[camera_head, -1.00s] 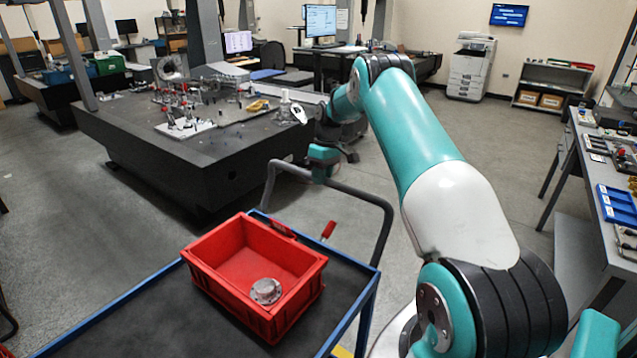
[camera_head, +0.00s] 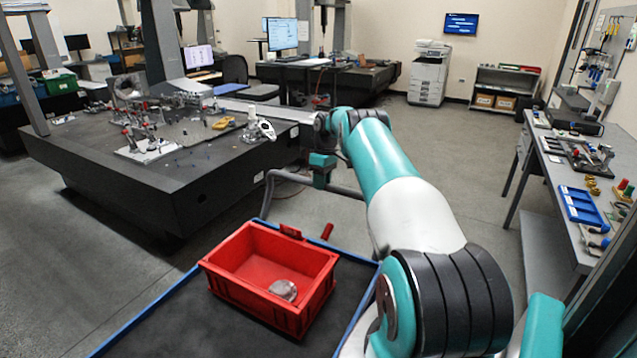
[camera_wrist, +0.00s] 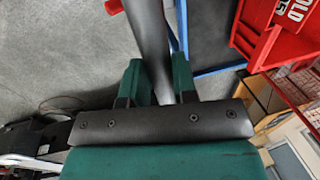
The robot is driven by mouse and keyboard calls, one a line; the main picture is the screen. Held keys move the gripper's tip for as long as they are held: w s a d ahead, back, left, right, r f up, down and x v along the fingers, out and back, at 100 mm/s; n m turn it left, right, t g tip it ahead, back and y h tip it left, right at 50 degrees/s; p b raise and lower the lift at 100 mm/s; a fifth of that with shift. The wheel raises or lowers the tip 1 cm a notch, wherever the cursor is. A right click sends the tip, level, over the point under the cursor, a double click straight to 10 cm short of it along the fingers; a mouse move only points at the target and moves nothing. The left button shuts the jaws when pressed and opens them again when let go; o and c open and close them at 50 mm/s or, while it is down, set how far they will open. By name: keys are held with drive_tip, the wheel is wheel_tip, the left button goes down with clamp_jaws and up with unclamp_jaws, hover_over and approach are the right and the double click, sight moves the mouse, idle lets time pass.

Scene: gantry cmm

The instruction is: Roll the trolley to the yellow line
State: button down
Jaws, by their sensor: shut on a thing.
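The trolley (camera_head: 228,328) has a dark flat deck, a blue rim and a grey tube handle (camera_head: 268,194) at its far end. A red bin (camera_head: 228,287) stands on the deck with a round metal part (camera_head: 284,290) inside. My gripper (camera_head: 322,181) is at the handle's top bar. In the wrist view, the green fingers of my gripper (camera_wrist: 157,82) are on both sides of the grey handle tube (camera_wrist: 148,32), shut on it. The yellow line is not seen in either view now.
A large dark measuring table (camera_head: 190,190) with fixtures stands ahead to the left, beyond the handle. A workbench (camera_head: 560,190) with tools and a blue tray runs along the right. Open grey floor (camera_head: 440,150) lies between them, toward a printer (camera_head: 429,75) and low shelf (camera_head: 503,92).

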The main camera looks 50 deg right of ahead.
drive_tip(key=shift+w+r, duration=0.1)
drive_tip(key=shift+w, duration=0.1)
drive_tip(key=c, duration=0.9)
unclamp_jaws()
drive_tip(key=shift+s+d, duration=0.1)
drive_tip(key=shift+d, duration=0.05)
wheel_tip(320, 180, up, 20)
drive_tip(key=p, duration=1.7)
